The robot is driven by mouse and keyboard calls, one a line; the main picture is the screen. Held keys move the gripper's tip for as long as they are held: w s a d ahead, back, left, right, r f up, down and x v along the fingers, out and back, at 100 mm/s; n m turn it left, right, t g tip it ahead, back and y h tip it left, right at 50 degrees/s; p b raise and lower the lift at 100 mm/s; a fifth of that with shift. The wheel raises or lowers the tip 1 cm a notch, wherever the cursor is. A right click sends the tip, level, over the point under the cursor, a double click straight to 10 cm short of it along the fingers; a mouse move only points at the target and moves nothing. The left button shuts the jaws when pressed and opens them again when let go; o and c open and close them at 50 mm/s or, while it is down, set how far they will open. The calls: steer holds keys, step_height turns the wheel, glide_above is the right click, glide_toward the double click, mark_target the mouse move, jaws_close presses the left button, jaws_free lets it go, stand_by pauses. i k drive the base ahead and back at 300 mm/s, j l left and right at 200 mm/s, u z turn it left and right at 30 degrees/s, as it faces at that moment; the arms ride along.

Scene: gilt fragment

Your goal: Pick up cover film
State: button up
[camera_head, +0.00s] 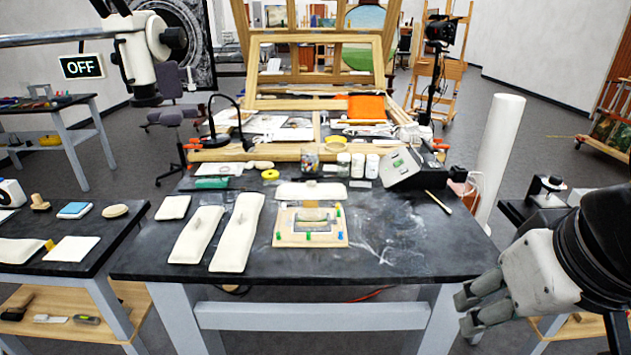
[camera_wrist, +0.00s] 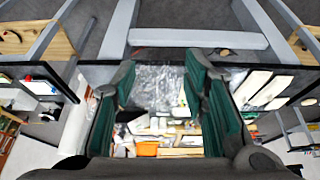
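My gripper (camera_head: 468,311) hangs at the lower right of the head view, in front of the black table's right part and apart from everything on it. In the wrist view my gripper (camera_wrist: 160,75) shows two green-padded fingers spread wide with nothing between them. A pale, crinkled, see-through patch (camera_head: 385,238) lies on the table right of the wooden pinned board (camera_head: 283,238). It may be the cover film, but I cannot tell it surely from smears on the tabletop.
Two long cream pads (camera_head: 236,232) lie left of the board. A brush (camera_head: 438,202) lies at the right. A white roll (camera_head: 498,150) stands beyond the right edge. A side table (camera_head: 530,208) is close to my arm.

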mark_target(291, 226)
steer(key=i+j, duration=0.5)
steer(key=i, duration=0.15)
steer(key=i+j, duration=0.55)
steer(key=i, duration=0.1)
